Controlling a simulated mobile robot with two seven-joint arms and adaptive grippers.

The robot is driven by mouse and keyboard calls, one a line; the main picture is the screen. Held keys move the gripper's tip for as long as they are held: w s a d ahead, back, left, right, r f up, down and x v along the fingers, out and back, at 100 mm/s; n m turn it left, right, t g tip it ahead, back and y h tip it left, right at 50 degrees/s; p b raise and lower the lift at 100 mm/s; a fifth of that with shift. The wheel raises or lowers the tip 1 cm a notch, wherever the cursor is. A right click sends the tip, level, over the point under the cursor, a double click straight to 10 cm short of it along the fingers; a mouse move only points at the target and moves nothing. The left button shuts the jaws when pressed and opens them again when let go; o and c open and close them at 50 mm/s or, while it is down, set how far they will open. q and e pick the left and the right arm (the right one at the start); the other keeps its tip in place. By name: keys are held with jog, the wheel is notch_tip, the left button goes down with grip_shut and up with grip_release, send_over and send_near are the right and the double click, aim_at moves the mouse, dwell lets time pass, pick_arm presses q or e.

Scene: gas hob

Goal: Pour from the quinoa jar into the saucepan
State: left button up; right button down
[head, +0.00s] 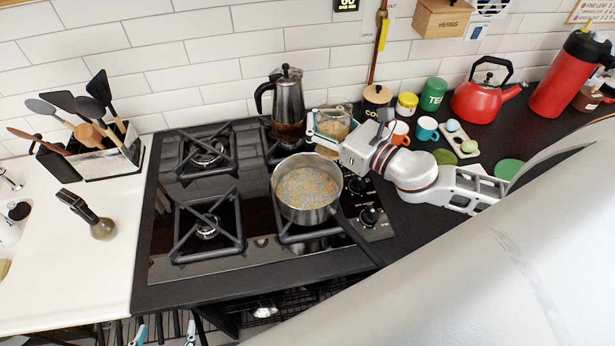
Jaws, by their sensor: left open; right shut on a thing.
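The saucepan (283,211) sits on the front right burner of the hob, its dark handle pointing to the lower right. Tan grains are scattered inside it. The quinoa jar (334,127) is clear glass with tan contents. My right gripper (328,133) is shut on it, just beyond the pan's far right rim. The jar is partly hidden by the fingers, and its exact tilt is hard to tell. My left gripper (165,334) is open and empty at the bottom edge, below the counter front; only its teal fingertips show.
A moka pot (289,108) stands on the rear right burner, close left of the jar. Canisters, cups and a red kettle (482,98) line the back right. The left burners are empty.

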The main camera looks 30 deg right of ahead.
aim_at(323, 107)
jog(key=shift+r, duration=2)
